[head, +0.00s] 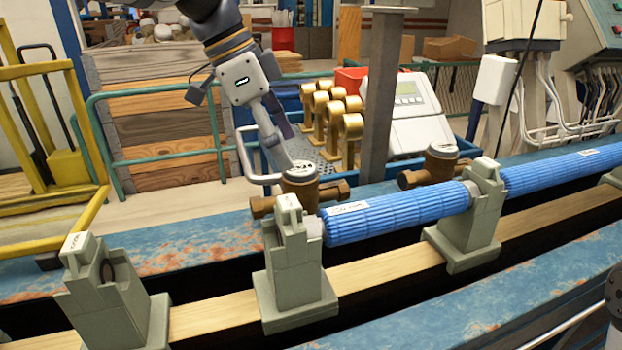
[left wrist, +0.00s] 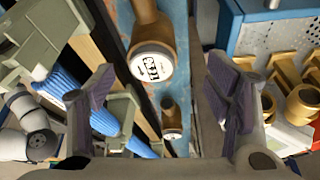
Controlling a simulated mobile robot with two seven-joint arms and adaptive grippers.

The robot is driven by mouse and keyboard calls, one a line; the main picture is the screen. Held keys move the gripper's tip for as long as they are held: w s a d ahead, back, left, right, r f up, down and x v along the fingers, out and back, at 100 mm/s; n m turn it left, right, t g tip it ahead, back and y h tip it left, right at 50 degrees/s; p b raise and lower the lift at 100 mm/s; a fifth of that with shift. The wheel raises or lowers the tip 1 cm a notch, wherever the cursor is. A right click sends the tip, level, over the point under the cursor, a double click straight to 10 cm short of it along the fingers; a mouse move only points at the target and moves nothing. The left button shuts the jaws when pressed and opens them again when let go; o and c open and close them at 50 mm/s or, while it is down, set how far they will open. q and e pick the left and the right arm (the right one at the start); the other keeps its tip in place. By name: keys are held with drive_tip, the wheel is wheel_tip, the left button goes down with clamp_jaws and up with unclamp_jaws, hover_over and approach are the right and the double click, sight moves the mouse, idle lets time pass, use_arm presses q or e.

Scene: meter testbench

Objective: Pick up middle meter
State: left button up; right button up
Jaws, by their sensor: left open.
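A second meter of the same kind (head: 440,162) sits farther right along the bench. In the left wrist view, one meter with a white labelled face (left wrist: 152,65) appears between and beyond the fingers, with a smaller one (left wrist: 172,122) below it. I cannot tell for certain which is the middle meter. My left gripper (head: 272,158) is open and empty, pointing down just behind and above the left meter.
Grey-green clamp stands (head: 297,265) and blue ribbed rollers (head: 400,212) line the front of the bench (head: 190,245). A grey post (head: 380,90) rises between the two meters. Behind are a blue bin with brass parts (head: 330,110) and a green railing (head: 160,160).

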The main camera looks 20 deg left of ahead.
sight(308, 196)
use_arm(q)
drive_tip(key=x, duration=1)
drive_tip(key=shift+s+d+f, duration=0.3)
drive_tip(key=shift+s+d, duration=0.05)
drive_tip(key=shift+d, duration=0.05)
drive_tip(key=shift+r, duration=0.1)
clamp_jaws()
